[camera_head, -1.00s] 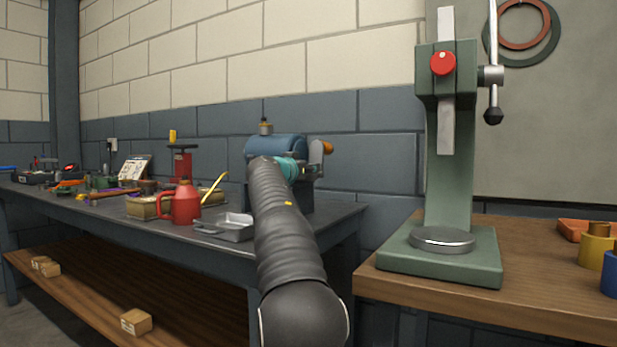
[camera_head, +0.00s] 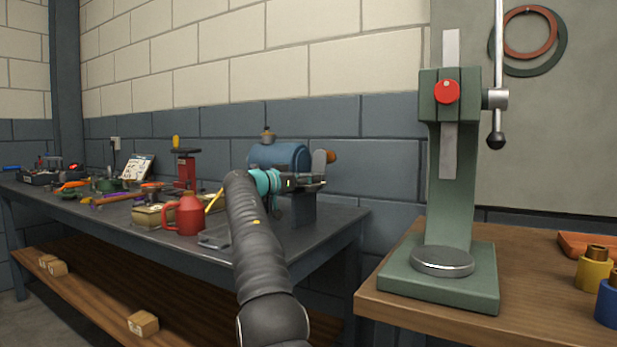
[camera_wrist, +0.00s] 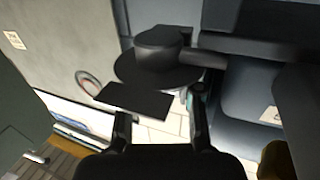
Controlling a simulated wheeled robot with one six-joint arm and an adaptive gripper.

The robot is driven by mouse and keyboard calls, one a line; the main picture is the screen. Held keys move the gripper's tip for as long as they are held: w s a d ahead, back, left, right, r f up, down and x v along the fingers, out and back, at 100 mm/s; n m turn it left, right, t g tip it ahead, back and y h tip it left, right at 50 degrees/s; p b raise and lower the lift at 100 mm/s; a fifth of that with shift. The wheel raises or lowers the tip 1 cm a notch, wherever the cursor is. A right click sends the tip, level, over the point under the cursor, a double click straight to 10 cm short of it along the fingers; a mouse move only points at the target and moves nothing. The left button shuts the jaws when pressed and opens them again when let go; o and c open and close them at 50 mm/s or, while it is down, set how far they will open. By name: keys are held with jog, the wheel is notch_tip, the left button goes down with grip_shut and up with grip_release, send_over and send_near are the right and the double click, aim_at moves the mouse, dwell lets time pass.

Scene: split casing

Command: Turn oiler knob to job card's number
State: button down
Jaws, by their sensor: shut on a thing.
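The blue rounded casing (camera_head: 285,156) stands on a grey pedestal at the right end of the long bench. The small brass-and-grey oiler (camera_head: 267,138) sits on its top. My gripper (camera_head: 318,182) is in front of the casing's right side, below and apart from the oiler. In the wrist view my gripper (camera_wrist: 160,108) is shut on a dark flat piece (camera_wrist: 140,98), with a dark round disc and stub behind it; their exact nature is unclear. A white printed card (camera_head: 136,167) leans at the back of the bench; its writing is too small to read.
A red oil can (camera_head: 187,214) and a grey tray (camera_head: 214,238) stand near the bench's front edge, left of my arm. A red stand (camera_head: 186,168) is behind them. A green press (camera_head: 447,200) stands on the wooden table at right.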

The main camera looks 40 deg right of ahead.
jog(key=shift+r, duration=0.1)
jog(key=c, duration=0.8)
grip_release()
jog(key=shift+o, duration=0.2)
